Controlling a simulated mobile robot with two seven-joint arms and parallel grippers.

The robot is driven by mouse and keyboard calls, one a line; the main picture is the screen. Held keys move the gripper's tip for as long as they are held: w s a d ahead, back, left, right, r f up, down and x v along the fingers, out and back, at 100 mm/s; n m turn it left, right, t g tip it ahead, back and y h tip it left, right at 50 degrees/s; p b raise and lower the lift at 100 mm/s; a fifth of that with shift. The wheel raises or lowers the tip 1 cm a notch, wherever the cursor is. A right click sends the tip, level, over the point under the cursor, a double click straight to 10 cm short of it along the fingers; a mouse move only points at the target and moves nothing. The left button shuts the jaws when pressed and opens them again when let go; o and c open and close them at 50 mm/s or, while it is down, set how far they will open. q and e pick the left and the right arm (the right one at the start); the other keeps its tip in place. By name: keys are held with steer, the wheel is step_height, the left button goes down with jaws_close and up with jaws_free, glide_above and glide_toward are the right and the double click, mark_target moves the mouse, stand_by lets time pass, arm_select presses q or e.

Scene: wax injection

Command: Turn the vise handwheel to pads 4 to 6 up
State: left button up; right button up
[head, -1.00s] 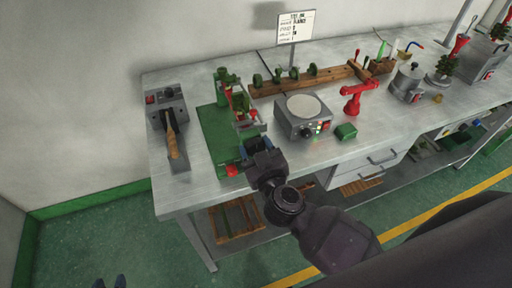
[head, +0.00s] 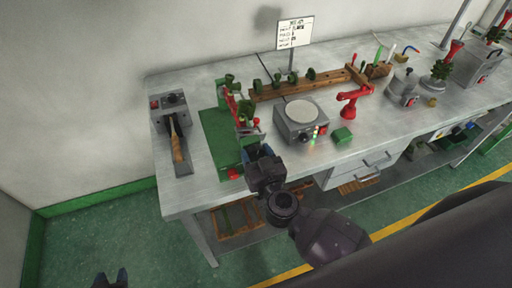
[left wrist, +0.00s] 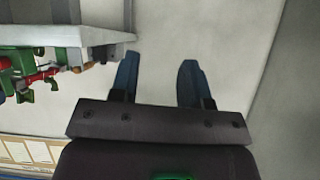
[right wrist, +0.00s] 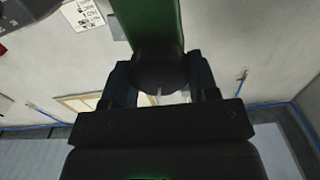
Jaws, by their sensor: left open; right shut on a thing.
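The vise (head: 247,113), with green and red parts and a grey section, stands at the edge of a green base plate (head: 217,137) on the bench. My right gripper (head: 256,152) is at the front side of the vise in the head view. In the right wrist view its fingers (right wrist: 160,88) are shut on a dark round knob (right wrist: 158,70) with a green bar behind it. I cannot tell whether this knob belongs to the handwheel, and no pad numbers are readable. My left gripper (head: 110,279) is open and empty, low at the left, also in its wrist view (left wrist: 158,82).
A grey box with a wooden-handled tool (head: 176,145) lies left of the vise. A wooden rack (head: 300,85) and sign (head: 295,32) stand behind.

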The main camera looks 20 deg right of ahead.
steer(key=shift+m+p, duration=0.4)
steer(key=shift+m, duration=2.1)
steer(key=shift+d+m, duration=0.1)
steer(key=shift+m, duration=2)
steer(key=shift+f+m, duration=0.1)
steer(key=shift+m, duration=1.9)
steer(key=shift+d+m, duration=0.1)
steer(key=shift+m, duration=1.7)
steer(key=shift+f+m, duration=0.1)
steer(key=shift+m, duration=1.9)
steer(key=shift+f+m+b, duration=0.1)
steer(key=shift+m+b, duration=0.2)
steer(key=shift+m, duration=1.8)
steer(key=shift+m+b, duration=0.3)
steer(key=shift+m, duration=1.9)
arm_select(q)
steer(key=shift+s+f, duration=0.25)
steer(key=shift+f, duration=0.1)
arm_select(e)
steer(key=shift+m, duration=1.5)
steer(key=shift+a+f+m, duration=0.1)
steer(key=shift+a+m, duration=0.1)
steer(key=shift+m, duration=0.4)
steer(key=o, duration=0.9)
